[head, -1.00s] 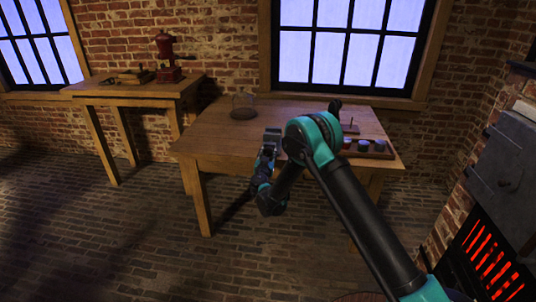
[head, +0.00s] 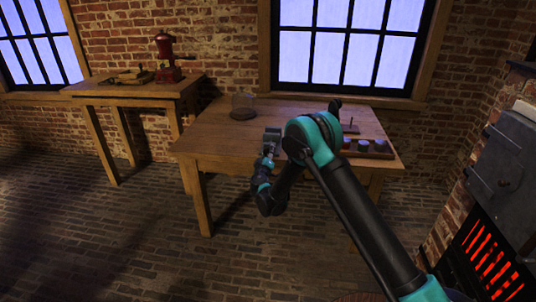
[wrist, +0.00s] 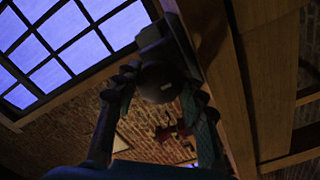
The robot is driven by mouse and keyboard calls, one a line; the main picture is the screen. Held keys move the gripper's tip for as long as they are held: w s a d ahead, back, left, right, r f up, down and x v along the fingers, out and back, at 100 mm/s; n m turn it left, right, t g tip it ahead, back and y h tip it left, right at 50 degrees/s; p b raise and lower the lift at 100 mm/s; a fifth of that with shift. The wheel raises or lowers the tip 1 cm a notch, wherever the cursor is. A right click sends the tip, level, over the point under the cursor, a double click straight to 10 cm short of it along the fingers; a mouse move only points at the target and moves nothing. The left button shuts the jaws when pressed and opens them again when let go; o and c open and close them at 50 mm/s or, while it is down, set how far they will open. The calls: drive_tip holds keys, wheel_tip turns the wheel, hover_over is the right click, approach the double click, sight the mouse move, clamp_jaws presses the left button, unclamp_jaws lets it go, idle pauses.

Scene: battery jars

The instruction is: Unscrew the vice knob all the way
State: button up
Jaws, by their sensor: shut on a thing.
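The vice (head: 272,133) is a small grey metal block at the front edge of the wooden table. In the wrist view its dark body (wrist: 155,40) fills the top middle. The vice knob (wrist: 160,84) is a dark round piece below that body. My gripper (wrist: 158,92) has a finger on each side of the knob and is shut on it. In the head view my gripper (head: 267,159) is at the table's front edge, just below the vice. The knob is too small to make out there, and the thread is hidden.
A side table with a red grinder (head: 168,60) stands left. A glowing stove (head: 495,190) is at the far right.

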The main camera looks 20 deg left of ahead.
drive_tip(key=n, duration=0.4)
drive_tip(key=shift+n, duration=0.3)
drive_tip(key=n, duration=0.3)
drive_tip(key=shift+n, duration=0.3)
drive_tip(key=n, duration=0.4)
drive_tip(key=shift+n, duration=0.3)
drive_tip(key=n, duration=0.9)
drive_tip(key=shift+s, duration=0.1)
drive_tip(key=n, duration=0.9)
drive_tip(key=shift+a, duration=0.1)
drive_tip(key=shift+n, duration=1.9)
